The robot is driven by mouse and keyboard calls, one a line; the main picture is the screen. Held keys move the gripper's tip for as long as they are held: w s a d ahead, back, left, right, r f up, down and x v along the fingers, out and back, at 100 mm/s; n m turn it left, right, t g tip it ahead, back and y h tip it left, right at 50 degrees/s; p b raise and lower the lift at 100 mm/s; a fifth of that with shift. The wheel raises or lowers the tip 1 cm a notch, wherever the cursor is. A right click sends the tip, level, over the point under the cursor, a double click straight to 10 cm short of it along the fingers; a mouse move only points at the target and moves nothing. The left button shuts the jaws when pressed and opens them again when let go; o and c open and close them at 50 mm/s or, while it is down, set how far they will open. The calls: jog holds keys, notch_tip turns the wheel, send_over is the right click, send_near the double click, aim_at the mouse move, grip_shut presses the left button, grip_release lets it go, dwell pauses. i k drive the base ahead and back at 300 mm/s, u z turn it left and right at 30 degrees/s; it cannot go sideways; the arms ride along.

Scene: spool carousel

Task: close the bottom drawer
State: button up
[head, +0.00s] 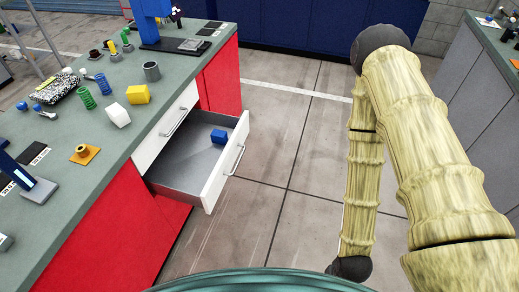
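The bottom drawer (213,188) of the workbench is pulled open and sticks out to the right over the floor. Its front is white with a metal bar handle (235,160), and its inside is grey. A blue block (218,136) lies inside, near the far side wall. Above it, another white drawer front (165,133) with its own bar handle (173,122) looks closed. My arm is on the right, apart from the drawer, with floor between them. My gripper is not visible.
The grey-green bench top (112,168) holds a yellow block (138,94), a white block (118,115), a grey cup (151,71) and several spools. Tiled floor (295,150) is free right of the drawer. Another bench (480,75) stands at the far right.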

aim_at(193, 170)
jog(key=z, duration=0.05)
jog(key=i, duration=0.95)
jog(key=u, duration=0.45)
